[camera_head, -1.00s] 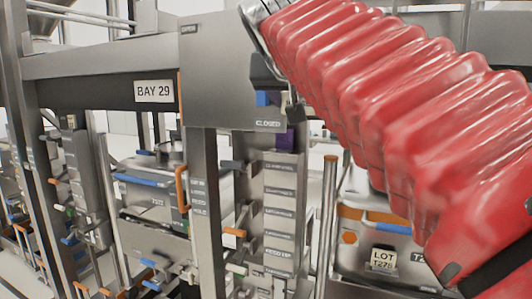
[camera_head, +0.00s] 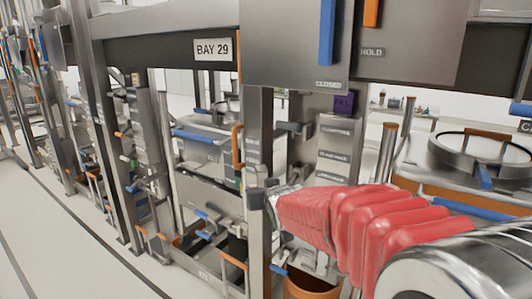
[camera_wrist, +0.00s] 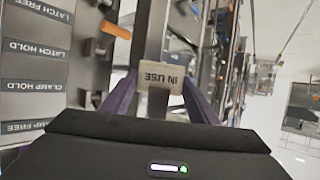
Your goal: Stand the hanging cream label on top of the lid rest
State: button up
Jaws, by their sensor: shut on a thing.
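The cream label (camera_wrist: 160,76) reads "IN USE", upside down in the wrist view. It is between the two purple fingers of my gripper (camera_wrist: 158,98), which is shut on it. In the head view the dark end of my gripper (camera_head: 262,198) is low, in front of the upright below the BAY 29 beam; the label cannot be made out there. I cannot tell which part is the lid rest. A round lid (camera_head: 480,152) with an orange handle sits on a vessel at the right, well away from my gripper.
A steel upright (camera_head: 258,130) and a panel with HOLD lettering (camera_head: 415,45) stand close. Blue and orange levers stick out around the left frames. In the wrist view, a panel (camera_wrist: 45,70) with LATCH and CLAMP lettering is at the left. Open floor (camera_head: 60,230) is at left.

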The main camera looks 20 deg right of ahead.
jog(key=s+a+f, duration=0.1)
jog(key=s+f, duration=0.2)
jog(key=f, duration=0.6)
jog(key=s+a+f, duration=0.1)
jog(key=s+f, duration=0.2)
jog(key=f, duration=0.5)
jog(key=shift+s+f, duration=0.2)
jog(key=shift+f, duration=0.15)
